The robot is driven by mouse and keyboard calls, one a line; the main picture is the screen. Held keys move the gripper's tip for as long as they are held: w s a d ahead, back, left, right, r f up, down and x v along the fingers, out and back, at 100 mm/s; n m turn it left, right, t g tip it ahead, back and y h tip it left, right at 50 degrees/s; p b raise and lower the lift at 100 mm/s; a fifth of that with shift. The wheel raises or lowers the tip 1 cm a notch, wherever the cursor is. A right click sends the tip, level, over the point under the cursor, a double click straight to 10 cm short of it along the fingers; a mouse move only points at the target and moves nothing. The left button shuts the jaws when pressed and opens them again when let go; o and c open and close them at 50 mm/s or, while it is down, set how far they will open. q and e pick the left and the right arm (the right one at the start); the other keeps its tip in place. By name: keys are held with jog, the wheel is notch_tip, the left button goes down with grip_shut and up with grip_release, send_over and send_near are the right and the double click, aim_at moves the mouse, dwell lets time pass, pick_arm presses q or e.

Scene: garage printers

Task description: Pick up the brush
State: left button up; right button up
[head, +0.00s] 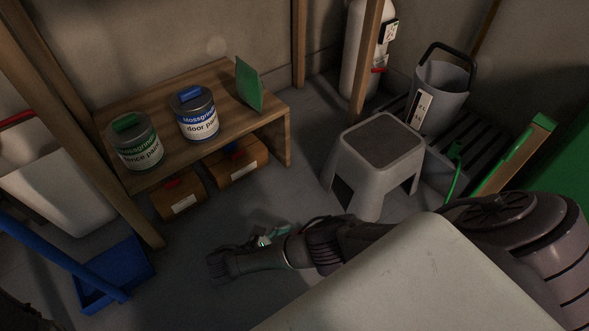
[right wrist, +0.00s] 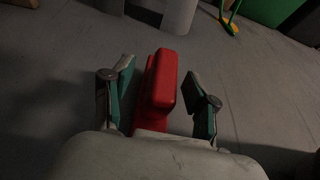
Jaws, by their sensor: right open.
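A red, rounded block-like thing (right wrist: 162,82), which may be the brush or its handle, stands between the fingers of my right gripper (right wrist: 160,71). The teal-padded fingers are open, one on each side, with a gap to the red thing on the right and a narrower one on the left. No bristles show. In the head view my right arm reaches in from the right, low over the floor, and its gripper (head: 268,238) is partly hidden behind the arm. The red thing cannot be made out there. My left gripper is not in view.
A wooden shelf (head: 215,75) with two paint cans stands at the back left. A blue dustpan (head: 112,272) lies at the left. A grey step stool (head: 376,150) and grey bucket (head: 442,90) stand at the right. Floor around the gripper is clear.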

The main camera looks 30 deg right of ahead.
jog(key=b+x, duration=0.1)
jog(key=x, duration=0.3)
jog(key=shift+s+b, duration=0.2)
jog(key=shift+b, duration=0.1)
grip_shut()
